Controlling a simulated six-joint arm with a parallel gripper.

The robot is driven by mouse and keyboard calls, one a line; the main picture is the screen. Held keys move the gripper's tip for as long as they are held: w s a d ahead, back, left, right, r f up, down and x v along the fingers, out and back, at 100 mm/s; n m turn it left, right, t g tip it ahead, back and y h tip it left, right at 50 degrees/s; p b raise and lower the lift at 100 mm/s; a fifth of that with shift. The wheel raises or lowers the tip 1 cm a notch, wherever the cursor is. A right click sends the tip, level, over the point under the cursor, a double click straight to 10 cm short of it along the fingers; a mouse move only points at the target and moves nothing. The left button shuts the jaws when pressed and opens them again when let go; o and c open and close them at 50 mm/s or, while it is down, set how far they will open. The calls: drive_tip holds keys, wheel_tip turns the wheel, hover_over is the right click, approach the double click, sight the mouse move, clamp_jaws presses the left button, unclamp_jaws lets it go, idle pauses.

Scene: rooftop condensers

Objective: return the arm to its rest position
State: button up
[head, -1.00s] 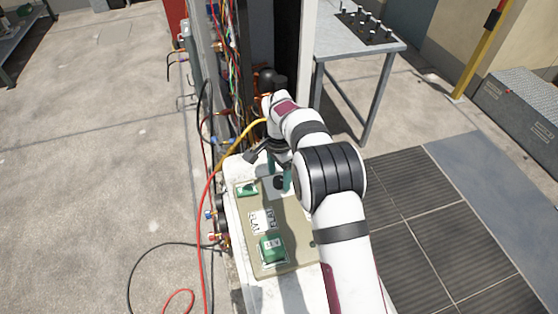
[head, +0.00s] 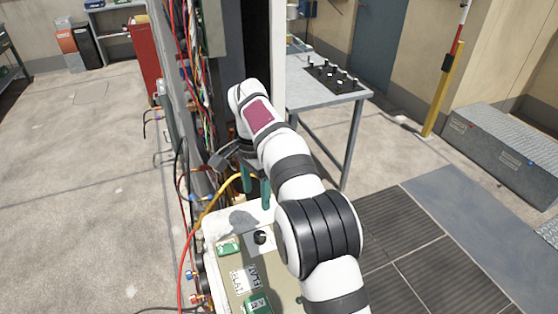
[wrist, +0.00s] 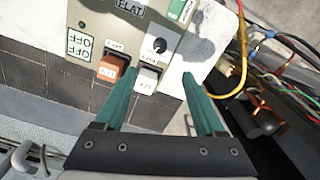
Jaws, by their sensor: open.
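My gripper (head: 256,196) is open and empty, with two teal fingers pointing down. In the head view it is above the far end of a beige control panel (head: 222,268), apart from it. In the wrist view the fingers (wrist: 158,82) frame the panel's lower edge from above. A black knob (head: 261,237) on a white plate stands near the panel's far end; it also shows in the wrist view (wrist: 160,45). My white arm covers the panel's right side in the head view.
An open cabinet with loose wires (head: 180,60) stands just beyond the panel. A yellow hose (head: 212,203) and a red hose (head: 183,255) run along the left. A grey table (head: 310,90) stands behind. Open floor (head: 80,200) lies at the left.

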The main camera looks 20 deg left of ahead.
drive_tip(key=s+d+r, duration=0.3)
drive_tip(key=s+d, duration=0.1)
drive_tip(key=d, duration=0.4)
drive_tip(key=s+d+r+y, duration=0.1)
drive_tip(key=s+d+r, duration=0.15)
drive_tip(key=d, duration=0.45)
drive_tip(key=s+d+r, duration=0.3)
drive_tip(key=s+d, duration=0.2)
drive_tip(key=d, duration=0.3)
drive_tip(key=s+d+f, duration=0.3)
drive_tip(key=s, duration=0.5)
drive_tip(key=s+d+f, duration=0.4)
drive_tip(key=s, duration=0.4)
drive_tip(key=shift+d+y, duration=0.2)
drive_tip(key=shift+y, duration=0.2)
